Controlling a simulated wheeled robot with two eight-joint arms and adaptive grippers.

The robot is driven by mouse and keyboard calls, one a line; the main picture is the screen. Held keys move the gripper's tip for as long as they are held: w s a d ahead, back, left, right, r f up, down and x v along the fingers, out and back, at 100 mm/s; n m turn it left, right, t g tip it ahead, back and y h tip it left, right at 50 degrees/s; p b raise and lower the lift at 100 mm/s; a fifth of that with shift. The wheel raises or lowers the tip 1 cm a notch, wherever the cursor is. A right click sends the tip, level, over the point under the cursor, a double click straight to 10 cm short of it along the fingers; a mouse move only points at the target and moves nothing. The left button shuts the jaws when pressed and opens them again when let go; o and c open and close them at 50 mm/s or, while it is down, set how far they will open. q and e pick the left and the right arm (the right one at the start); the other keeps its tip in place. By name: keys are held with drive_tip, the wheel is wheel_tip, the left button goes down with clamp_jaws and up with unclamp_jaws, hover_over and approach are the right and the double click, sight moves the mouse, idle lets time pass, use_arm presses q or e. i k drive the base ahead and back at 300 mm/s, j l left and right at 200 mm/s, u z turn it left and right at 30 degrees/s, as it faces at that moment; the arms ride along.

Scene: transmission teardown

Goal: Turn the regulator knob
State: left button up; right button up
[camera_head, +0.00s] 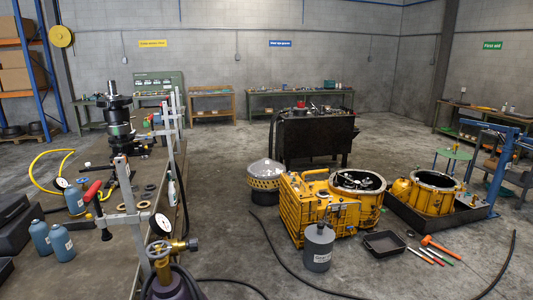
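A round white-faced gauge (160,223) stands above the regulator. A dark hose runs from beside the cylinder. The lower part of the cylinder is cut off by the frame edge. Neither my left nor my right gripper shows.
A workbench (105,262) with metal posts, blue bottles (61,243) and a yellow hose lies left of the cylinder. Yellow gearbox housings (300,208) and a grey canister (319,247) stand to the right. A dark hose crosses the floor; some floor between is clear.

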sight(192, 244)
drive_tip(key=i+l+u, duration=0.2)
drive_tip(key=u, duration=0.3)
drive_tip(key=i+l+u, duration=0.2)
drive_tip(key=l+u, duration=0.25)
drive_tip(key=i+j, duration=0.05)
drive_tip(key=j, duration=0.05)
